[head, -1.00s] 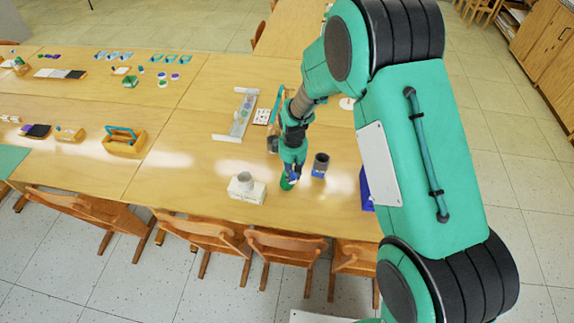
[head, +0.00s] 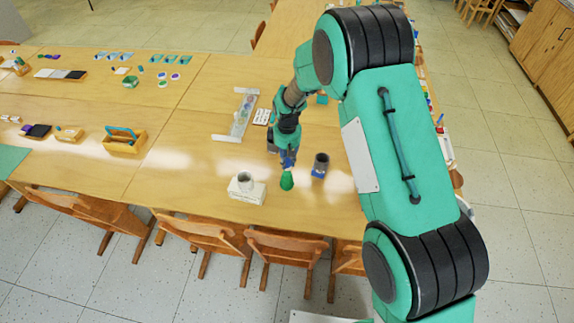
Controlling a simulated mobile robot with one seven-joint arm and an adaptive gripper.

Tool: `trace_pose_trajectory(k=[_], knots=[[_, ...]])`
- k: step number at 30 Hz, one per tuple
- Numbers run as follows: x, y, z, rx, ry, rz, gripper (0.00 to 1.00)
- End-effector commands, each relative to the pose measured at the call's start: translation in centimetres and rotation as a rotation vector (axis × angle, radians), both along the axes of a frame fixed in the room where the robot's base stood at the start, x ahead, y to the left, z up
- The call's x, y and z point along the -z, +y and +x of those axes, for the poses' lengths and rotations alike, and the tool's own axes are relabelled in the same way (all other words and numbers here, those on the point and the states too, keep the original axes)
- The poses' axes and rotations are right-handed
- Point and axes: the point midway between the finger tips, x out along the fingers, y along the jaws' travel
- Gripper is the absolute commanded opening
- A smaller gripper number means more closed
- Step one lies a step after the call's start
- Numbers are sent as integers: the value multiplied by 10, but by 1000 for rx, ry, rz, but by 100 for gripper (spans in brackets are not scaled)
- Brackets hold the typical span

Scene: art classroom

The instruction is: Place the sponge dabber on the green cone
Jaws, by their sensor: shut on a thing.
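The green cone (head: 287,181) stands on the table near its front edge, between two grey cups. My gripper (head: 288,164) points down just above and behind it. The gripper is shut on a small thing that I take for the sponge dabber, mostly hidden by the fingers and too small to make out. Bluish parts show at the fingertips. I cannot tell whether the held thing touches the cone.
A grey cup on a white block (head: 247,190) stands left of the cone, and a grey cup on a blue base (head: 320,165) to its right. A clear rack (head: 236,118) lies behind. Wooden chairs (head: 286,245) line the front edge.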

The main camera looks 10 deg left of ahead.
Motion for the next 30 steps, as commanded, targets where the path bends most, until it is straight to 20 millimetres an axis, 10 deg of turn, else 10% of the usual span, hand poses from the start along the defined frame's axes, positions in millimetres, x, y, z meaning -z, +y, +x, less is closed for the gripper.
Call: trace_pose_trajectory(k=[26, 27, 30], knots=[[39, 2, 5, 0, 0, 0, 4], [39, 2, 5, 0, 0, 0, 28], [38, 2, 5, 0, 0, 0, 41]])
